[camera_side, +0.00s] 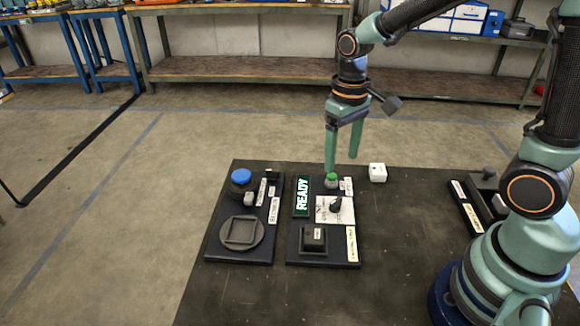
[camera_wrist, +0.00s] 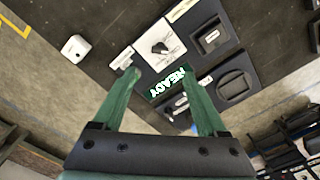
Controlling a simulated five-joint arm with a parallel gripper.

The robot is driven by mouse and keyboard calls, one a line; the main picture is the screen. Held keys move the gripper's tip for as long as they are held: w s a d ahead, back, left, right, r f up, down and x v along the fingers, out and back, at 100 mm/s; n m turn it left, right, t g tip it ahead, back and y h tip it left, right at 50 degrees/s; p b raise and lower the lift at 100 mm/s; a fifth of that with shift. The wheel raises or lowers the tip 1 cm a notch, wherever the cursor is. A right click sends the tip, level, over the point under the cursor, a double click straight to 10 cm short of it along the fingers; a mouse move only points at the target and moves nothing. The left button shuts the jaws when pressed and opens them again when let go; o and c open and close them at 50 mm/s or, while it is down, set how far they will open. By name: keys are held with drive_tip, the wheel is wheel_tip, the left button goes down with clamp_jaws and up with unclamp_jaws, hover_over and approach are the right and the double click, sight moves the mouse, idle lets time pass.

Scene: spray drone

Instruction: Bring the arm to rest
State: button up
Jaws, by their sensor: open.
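My gripper (camera_side: 342,165) hangs with its two green fingers apart and nothing between them. In the side view it is above the back edge of the dark table (camera_side: 230,300), near a green-topped knob (camera_side: 332,178). In the wrist view my gripper (camera_wrist: 168,78) spreads its fingers on either side of the lit green READY sign (camera_wrist: 168,84). The sign also shows in the side view (camera_side: 302,197) on the right panel. I cannot tell whether a fingertip touches the green knob.
The left panel (camera_side: 213,250) carries a blue-capped round part (camera_side: 241,176) and a round grey recess (camera_side: 242,232). The right panel also has a black dial (camera_side: 336,205) and a square block (camera_side: 313,239). A white box (camera_side: 377,172) stands right of them. The table front is clear.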

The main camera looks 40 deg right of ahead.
drive_tip(key=s+d+r+t, duration=0.1)
drive_tip(key=s+r+t, duration=0.4)
drive_tip(key=r, duration=0.4)
drive_tip(key=g, duration=0.5)
approach(336, 200)
wheel_tip(336, 200, down, 9)
drive_tip(key=shift+f, duration=0.1)
idle(0.6)
clamp_jaws()
